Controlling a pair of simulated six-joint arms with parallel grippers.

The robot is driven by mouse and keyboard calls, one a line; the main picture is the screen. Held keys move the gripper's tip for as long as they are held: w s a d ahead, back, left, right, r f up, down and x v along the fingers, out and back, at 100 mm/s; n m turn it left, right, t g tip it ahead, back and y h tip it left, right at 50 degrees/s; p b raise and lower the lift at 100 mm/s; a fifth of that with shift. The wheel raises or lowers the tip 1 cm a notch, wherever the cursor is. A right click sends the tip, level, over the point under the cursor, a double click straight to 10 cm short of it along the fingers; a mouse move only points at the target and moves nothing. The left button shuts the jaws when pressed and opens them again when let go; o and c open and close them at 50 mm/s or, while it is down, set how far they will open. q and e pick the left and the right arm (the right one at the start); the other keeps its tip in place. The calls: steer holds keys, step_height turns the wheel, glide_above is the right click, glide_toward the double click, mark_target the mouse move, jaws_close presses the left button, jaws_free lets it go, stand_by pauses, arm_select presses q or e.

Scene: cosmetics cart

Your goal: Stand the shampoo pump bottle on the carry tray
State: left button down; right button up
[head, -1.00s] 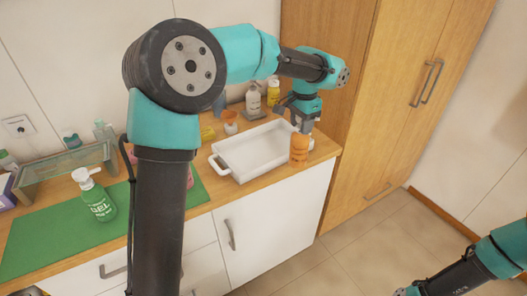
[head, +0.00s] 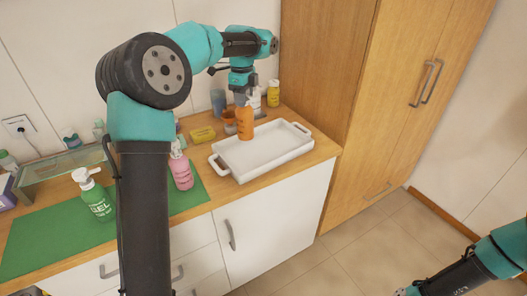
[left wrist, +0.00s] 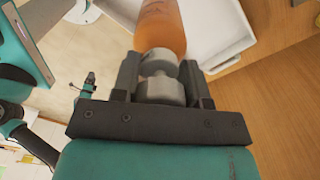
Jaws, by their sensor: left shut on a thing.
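An orange bottle (head: 245,123) hangs upright from my left gripper (head: 243,98) in the head view, in front of or over the back rim of the white carry tray (head: 262,172). I cannot tell if it touches the tray. In the left wrist view, the left gripper (left wrist: 160,88) is shut on the grey neck or cap of the orange bottle (left wrist: 161,27). The tray (left wrist: 218,30) lies beyond it, and its visible floor is empty. My right arm shows at the lower right of the head view; its gripper is not clear.
Behind the tray are a yellow box (head: 203,134), a blue cup (head: 218,101) and a yellow bottle (head: 273,93). A tall wooden cabinet (head: 325,75) bounds the right.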

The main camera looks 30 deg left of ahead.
mark_target(245, 123)
arm_select(q)
steer(key=shift+f, duration=3.1)
steer(key=shift+f, duration=2)
steer(key=c, duration=0.6)
jaws_free()
steer(key=shift+c, duration=0.2)
step_height(245, 123, up, 12)
steer(key=shift+r, duration=0.1)
